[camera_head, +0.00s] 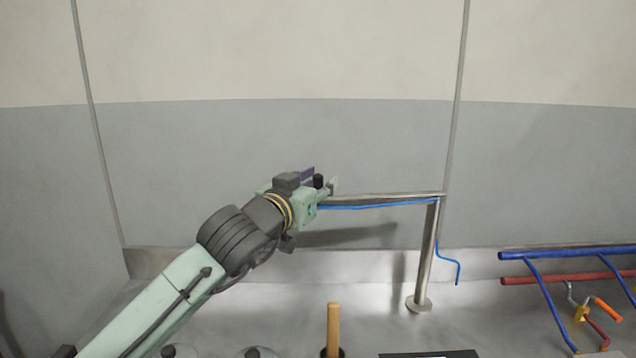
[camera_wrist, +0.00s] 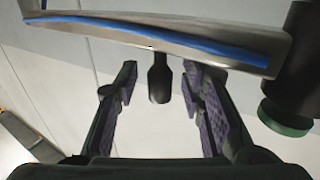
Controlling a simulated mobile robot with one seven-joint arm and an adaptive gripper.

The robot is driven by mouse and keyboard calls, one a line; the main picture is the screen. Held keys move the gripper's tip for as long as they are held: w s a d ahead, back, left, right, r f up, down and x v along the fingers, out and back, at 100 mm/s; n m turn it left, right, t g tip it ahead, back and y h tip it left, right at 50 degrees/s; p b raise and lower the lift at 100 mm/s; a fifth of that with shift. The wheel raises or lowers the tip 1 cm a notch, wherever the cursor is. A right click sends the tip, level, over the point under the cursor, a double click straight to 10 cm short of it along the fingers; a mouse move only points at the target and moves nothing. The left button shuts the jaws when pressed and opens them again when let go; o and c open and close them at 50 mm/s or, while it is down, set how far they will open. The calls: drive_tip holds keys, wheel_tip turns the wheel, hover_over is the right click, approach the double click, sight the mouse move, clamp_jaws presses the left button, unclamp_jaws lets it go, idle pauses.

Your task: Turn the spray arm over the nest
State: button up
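The spray arm (camera_head: 385,199) is a metal bar with a blue hose along it, reaching left from the top of an upright post (camera_head: 426,255). It crosses the top of the wrist view (camera_wrist: 150,35). My gripper (camera_head: 325,187) is at the bar's left end. In the wrist view my gripper (camera_wrist: 160,95) is open, its purple-padded fingers apart. A black handle (camera_wrist: 159,80) lies between them, with gaps on both sides. A black nozzle-like part with a green rim (camera_wrist: 284,118) is at the right. I cannot make out the nest.
Blue rails (camera_head: 560,254) and a red rail (camera_head: 570,277) stand at the right, with an orange-handled piece (camera_head: 607,309) among them. A wooden handle (camera_head: 333,328) stands upright at the front. A dark flat item (camera_head: 400,355) is at the lower edge. Behind is a plain wall.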

drive_tip(key=shift+c, duration=0.5)
clamp_jaws()
